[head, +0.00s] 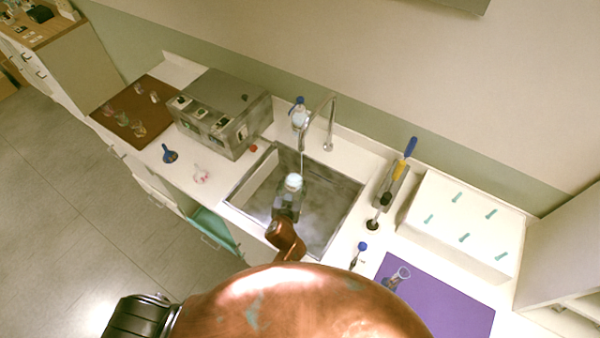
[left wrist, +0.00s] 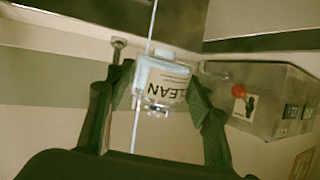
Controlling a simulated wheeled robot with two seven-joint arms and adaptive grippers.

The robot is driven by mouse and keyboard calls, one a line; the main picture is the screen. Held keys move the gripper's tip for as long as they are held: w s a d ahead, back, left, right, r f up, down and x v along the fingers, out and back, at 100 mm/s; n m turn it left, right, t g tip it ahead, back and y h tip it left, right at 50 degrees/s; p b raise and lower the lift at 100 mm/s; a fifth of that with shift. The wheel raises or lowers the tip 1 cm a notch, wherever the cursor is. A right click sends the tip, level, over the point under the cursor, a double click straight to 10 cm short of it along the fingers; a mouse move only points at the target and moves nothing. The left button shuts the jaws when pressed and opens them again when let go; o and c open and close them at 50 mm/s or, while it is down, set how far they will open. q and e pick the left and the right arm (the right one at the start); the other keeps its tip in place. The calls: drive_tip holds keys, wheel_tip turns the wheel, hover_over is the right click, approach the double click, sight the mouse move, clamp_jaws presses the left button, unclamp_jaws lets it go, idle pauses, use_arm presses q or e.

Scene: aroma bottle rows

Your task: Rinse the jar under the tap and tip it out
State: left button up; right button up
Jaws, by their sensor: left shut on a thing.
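The jar (head: 293,183), with a pale top, is over the sink basin (head: 335,215) in the head view. My left gripper (head: 287,204) is shut on it from the near side. The tap (head: 332,118) arches over the basin from the back edge. A thin stream of water (head: 301,163) falls from its spout to the jar. I cannot tell whether water enters the mouth. My right gripper is out of view.
A bottle with a blue cap (head: 299,114) stands behind the sink. A grey box-shaped device (head: 232,105) is left of it. A caddy (head: 391,184), a white rack (head: 460,225) with green pegs and a purple mat (head: 440,305) are to the right.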

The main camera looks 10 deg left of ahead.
sight(289, 189)
use_arm(q)
drive_tip(key=shift+s+a+p, duration=0.15)
drive_tip(key=shift+s+a, duration=0.05)
drive_tip(key=shift+s, duration=0.5)
drive_tip(key=shift+s+a+p, duration=0.1)
drive_tip(key=shift+s+a, duration=0.1)
drive_tip(key=shift+s, duration=0.5)
drive_tip(key=shift+s+a+p, duration=0.15)
drive_tip(key=shift+s+a, duration=0.05)
drive_tip(key=shift+s, duration=0.5)
drive_tip(key=shift+w, duration=0.1)
